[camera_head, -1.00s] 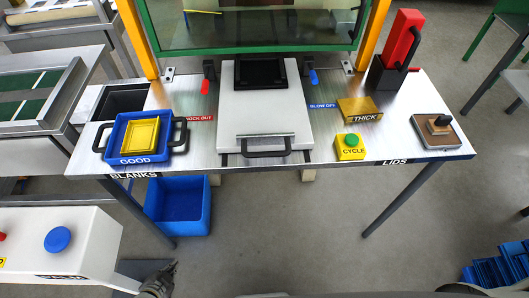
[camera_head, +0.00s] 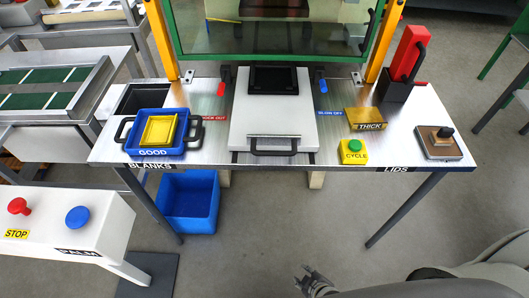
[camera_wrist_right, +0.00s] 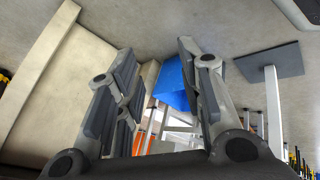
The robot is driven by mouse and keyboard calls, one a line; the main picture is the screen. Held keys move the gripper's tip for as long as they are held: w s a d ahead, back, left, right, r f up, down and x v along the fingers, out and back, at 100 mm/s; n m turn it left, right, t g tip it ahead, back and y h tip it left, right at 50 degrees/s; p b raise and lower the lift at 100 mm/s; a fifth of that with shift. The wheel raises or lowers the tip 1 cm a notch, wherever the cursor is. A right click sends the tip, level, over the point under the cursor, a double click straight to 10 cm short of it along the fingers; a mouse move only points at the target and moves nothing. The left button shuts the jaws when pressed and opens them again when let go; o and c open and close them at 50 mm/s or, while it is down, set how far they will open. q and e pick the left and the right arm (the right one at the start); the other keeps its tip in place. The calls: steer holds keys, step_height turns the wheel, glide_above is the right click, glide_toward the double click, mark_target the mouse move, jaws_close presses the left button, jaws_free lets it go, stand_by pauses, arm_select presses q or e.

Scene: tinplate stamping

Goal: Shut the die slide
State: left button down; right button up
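The die slide (camera_head: 245,115) is a white plate with a black die block (camera_head: 274,80) at its back. It lies on the steel bench in front of the green-framed press and sticks out towards me. Its black bar handle (camera_head: 274,146) is at the front edge, near the bench's front edge. My right gripper (camera_head: 308,279) is low at the bottom of the head view, in front of the bench and apart from the handle. In the right wrist view its fingers (camera_wrist_right: 157,58) are spread with nothing between them. My left gripper is out of view.
A blue GOOD tray (camera_head: 116,139) sits left on the bench, a blue bin (camera_head: 188,200) below. Right of the slide are a yellow CYCLE button box (camera_head: 353,152), a THICK block (camera_head: 365,119) and a red-topped tool (camera_head: 405,60). A STOP console (camera_head: 100,225) stands lower left.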

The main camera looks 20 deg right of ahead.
steer(key=w+a+r+n+t+p, duration=0.1)
steer(key=w+r+n+t, duration=0.15)
steer(key=w+r, duration=0.45)
steer(key=w+a+r+n+t+p, duration=0.1)
steer(key=w+a+r+n+t, duration=0.2)
steer(key=r, duration=0.9)
steer(key=n+t+y+p, duration=0.1)
steer(key=n+t+p, duration=0.1)
steer(key=n+t, duration=0.25)
glide_toward(274, 151)
steer(key=shift+g+y, duration=0.3)
steer(key=shift+g, duration=0.1)
steer(key=x, duration=0.5)
steer(key=p+x, duration=0.1)
steer(key=x, duration=0.4)
steer(key=shift+w+d+f, duration=0.1)
steer(key=shift+w+d, duration=0.05)
steer(key=shift+d, duration=0.05)
jaws_close()
